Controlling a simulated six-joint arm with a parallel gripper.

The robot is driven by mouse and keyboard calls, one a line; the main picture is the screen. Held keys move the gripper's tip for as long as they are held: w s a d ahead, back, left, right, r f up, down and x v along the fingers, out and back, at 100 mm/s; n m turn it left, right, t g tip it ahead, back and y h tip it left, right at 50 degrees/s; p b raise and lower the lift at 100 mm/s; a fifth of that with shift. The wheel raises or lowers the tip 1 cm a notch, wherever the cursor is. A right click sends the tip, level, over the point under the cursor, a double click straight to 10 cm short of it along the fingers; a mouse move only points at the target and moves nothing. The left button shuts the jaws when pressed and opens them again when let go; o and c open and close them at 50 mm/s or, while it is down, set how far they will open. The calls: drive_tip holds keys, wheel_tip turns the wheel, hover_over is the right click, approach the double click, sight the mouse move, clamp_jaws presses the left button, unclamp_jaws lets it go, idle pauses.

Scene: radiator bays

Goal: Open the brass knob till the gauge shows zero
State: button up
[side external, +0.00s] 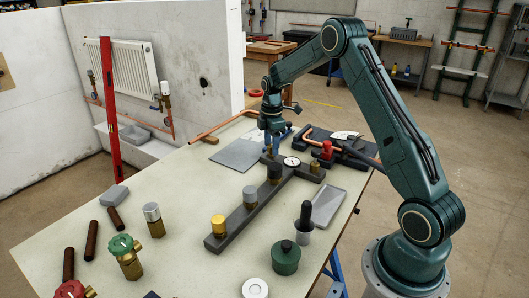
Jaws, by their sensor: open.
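A dark T-shaped manifold bar (236,222) lies on the pale workbench. A yellow brass-coloured knob (218,224) stands at its near end. My gripper (269,150) points down at the bar's far end, beyond the dark grey knob and well away from the brass knob. Its jaws are open, and nothing shows held between them.
A red knob (327,150) stands beyond the gauge. A grey tray (328,206), a green pot (286,258) and a black-topped bottle (304,222) lie right of the bar. Loose valves (126,258) and brown tubes (91,240) are at the near left.

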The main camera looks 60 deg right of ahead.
drive_tip(key=shift+r, duration=0.1)
wheel_tip(320, 180, up, 14)
idle(0.7)
